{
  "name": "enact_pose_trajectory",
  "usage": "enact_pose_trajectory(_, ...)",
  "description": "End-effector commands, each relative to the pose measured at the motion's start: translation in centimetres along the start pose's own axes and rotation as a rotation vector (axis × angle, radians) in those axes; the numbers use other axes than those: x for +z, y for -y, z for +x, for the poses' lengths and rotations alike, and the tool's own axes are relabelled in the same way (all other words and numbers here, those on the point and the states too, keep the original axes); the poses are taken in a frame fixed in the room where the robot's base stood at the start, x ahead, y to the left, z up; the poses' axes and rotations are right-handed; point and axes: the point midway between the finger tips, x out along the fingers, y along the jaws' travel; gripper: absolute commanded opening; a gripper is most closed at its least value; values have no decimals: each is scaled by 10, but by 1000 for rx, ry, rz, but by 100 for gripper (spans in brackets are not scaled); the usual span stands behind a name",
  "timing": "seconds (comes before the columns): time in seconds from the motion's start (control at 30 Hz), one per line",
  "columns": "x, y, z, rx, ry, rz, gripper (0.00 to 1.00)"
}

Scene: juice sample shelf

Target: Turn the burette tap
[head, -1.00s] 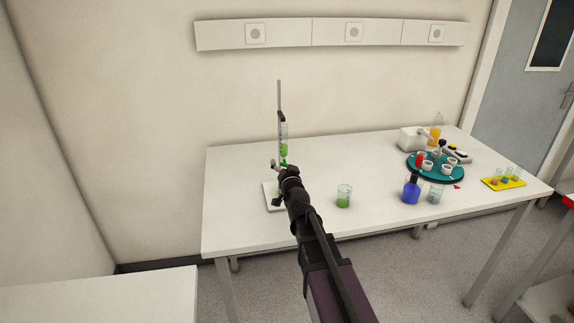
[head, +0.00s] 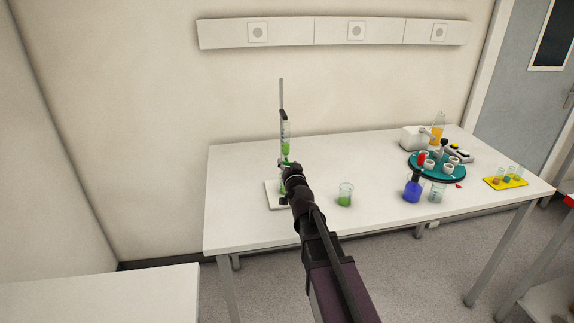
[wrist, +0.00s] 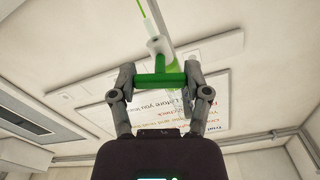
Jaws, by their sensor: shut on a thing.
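The burette (head: 286,138) is a thin upright tube with green liquid, clamped to a stand with a white base (head: 272,202). In the wrist view its lower end comes down from the top to a white tap body (wrist: 156,46). The green tap handle (wrist: 160,78) lies crosswise below that body. My gripper (wrist: 160,76) has one grey finger at each end of the handle and is shut on it. In the head view my gripper (head: 288,173) is at the burette's lower part and hides the tap.
A beaker with green liquid (head: 345,200) stands just right of my arm. A blue bottle (head: 412,190), a teal round tray (head: 420,174) and a yellow rack (head: 508,184) are further right. The table (head: 240,232) is clear at front left.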

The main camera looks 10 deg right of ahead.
Motion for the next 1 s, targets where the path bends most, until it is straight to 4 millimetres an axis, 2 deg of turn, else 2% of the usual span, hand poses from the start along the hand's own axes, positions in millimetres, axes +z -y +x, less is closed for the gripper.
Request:
enact_pose_trajectory(0.3, -1, 0, 2, 2, -4, -294, 14)
enact_pose_trajectory(0.67, -1, 1, 2, 2, -6, -338, 14)
enact_pose_trajectory(0.7, -1, 1, 2, 2, -6, -338, 65)
enact_pose_trajectory(0.8, -1, 0, 2, 2, -5, -337, 95)
enact_pose_trajectory(0.83, -1, 0, 2, 2, -5, -337, 97)
enact_pose_trajectory(1.0, -1, 0, 1, 3, -4, -336, 97)
